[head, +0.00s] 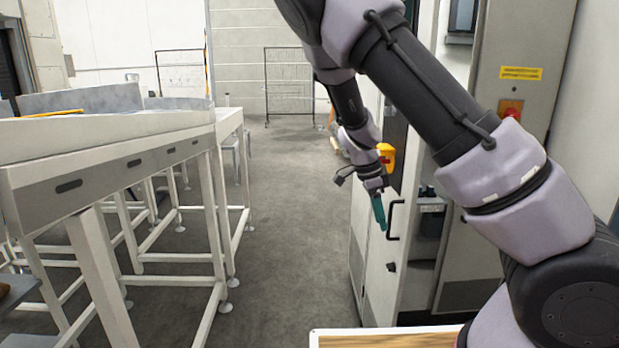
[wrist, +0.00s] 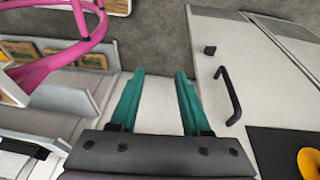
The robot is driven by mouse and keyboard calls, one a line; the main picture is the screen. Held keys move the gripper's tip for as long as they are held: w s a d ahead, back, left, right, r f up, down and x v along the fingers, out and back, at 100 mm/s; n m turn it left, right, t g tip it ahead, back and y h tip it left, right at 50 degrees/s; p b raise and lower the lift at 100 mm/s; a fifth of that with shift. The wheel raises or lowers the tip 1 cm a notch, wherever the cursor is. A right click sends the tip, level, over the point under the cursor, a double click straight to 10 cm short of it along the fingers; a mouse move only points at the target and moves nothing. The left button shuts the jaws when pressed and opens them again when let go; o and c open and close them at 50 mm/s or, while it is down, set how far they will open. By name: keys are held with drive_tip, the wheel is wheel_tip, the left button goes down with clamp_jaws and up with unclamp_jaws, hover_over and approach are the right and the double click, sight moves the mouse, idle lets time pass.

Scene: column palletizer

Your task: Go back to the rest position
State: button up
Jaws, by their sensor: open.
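My gripper (head: 379,212) hangs at the end of my raised arm in the head view, fingers pointing down, in front of the grey cabinet. In the wrist view my gripper (wrist: 158,88) shows two teal fingers spread apart. Nothing is between them. The fingers are near the cabinet door (wrist: 215,60) with its black handle (wrist: 229,96); I cannot tell how close.
A grey-white conveyor table (head: 110,165) on legs stands at the left. A wood-topped surface (head: 385,340) is at the bottom. The floor (head: 275,200) between is clear.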

drive_tip(key=s+d+r+n+t+y, duration=0.1)
drive_tip(key=s+r+n, duration=0.3)
drive_tip(key=r, duration=0.6)
drive_tip(key=s+d+r+n+t+y, duration=0.2)
drive_tip(key=s+d+r+n+t, duration=0.1)
drive_tip(key=s+r, duration=0.5)
drive_tip(key=s+d+r+n+t+y, duration=0.2)
drive_tip(key=s+r+n, duration=0.4)
drive_tip(key=r, duration=0.5)
drive_tip(key=shift+s+r+n+t, duration=0.25)
drive_tip(key=shift+r+n+t, duration=0.05)
drive_tip(key=shift+t, duration=0.6)
